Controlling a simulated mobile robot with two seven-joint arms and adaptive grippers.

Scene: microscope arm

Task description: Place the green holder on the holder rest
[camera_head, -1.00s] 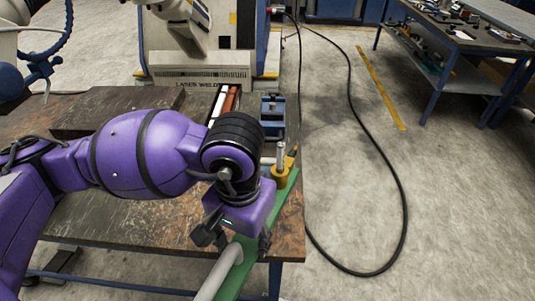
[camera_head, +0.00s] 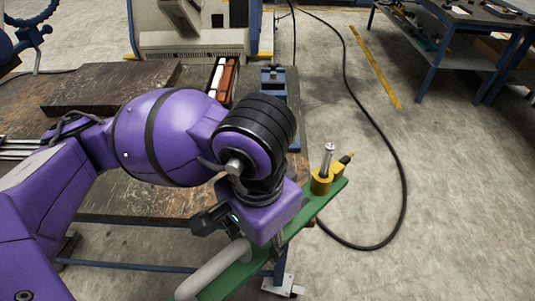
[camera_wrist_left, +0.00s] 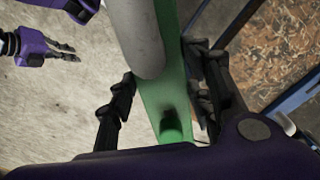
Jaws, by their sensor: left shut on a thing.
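The green holder (camera_head: 328,191) is a long green bar, with a grey cylinder along its near end and a yellow fitting with a metal pin at its far end. My left gripper (camera_head: 245,238) is shut on it, and the bar lies tilted in the air past the table's front right corner. In the left wrist view the green holder (camera_wrist_left: 172,88) runs between the fingers of my left gripper (camera_wrist_left: 160,95). My right gripper (camera_wrist_left: 68,52) shows at the upper left there, open and empty. I cannot tell which thing is the holder rest.
A worn brown table (camera_head: 150,205) lies under my left arm, with a dark slab (camera_head: 110,88), a red and white item (camera_head: 223,78) and a blue fixture (camera_head: 273,85) on it. A black cable (camera_head: 385,150) loops over open floor. Another workbench (camera_head: 455,30) stands at the upper right.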

